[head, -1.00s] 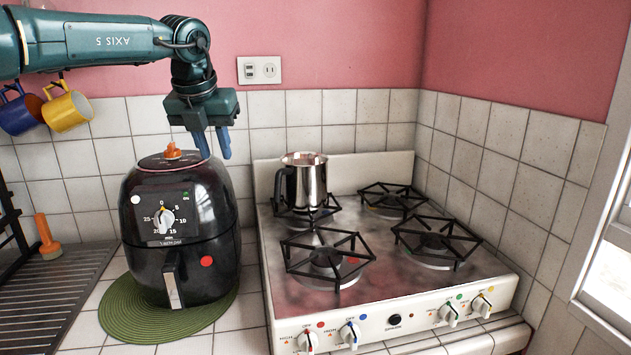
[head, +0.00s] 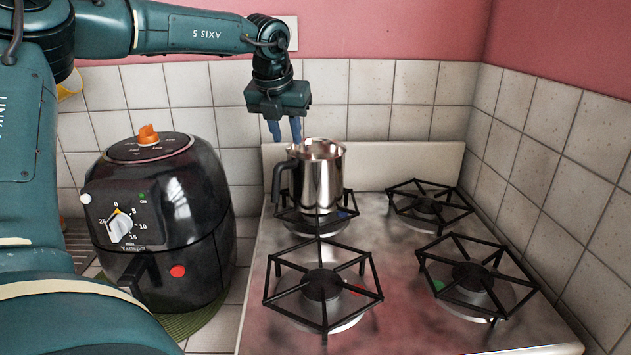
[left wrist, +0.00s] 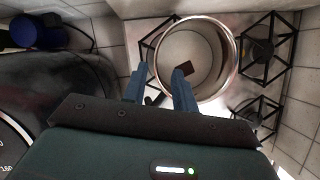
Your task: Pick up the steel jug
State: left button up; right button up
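The steel jug (head: 320,178) stands upright on the back left burner of the stove, its black handle (head: 282,178) toward the left. My left gripper (head: 284,132) points down above and behind the jug's handle side, apart from it in the head view. Its two blue fingers are spread with nothing held between them. In the left wrist view the jug's round open rim (left wrist: 190,60) lies just beyond the fingertips (left wrist: 160,84). A dark piece between the fingers there looks like the handle, below them. My right gripper is not in view.
A black air fryer (head: 165,215) stands left of the stove (head: 395,320). The other burners, with black grates (head: 323,285), are empty. The tiled wall (head: 390,100) is close behind the jug. My left arm crosses above the fryer.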

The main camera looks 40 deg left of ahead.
pick_arm(q)
jog(key=p+x, duration=0.1)
jog(key=x, duration=0.2)
jog(key=p+x, duration=0.1)
jog(key=x, duration=0.3)
jog(key=shift+w+a, duration=0.2)
jog(key=shift+a, duration=0.05)
jog(key=shift+c, duration=0.2)
grip_shut()
dwell(0.9)
jog(key=shift+w+r, duration=0.1)
jog(key=shift+r, duration=0.1)
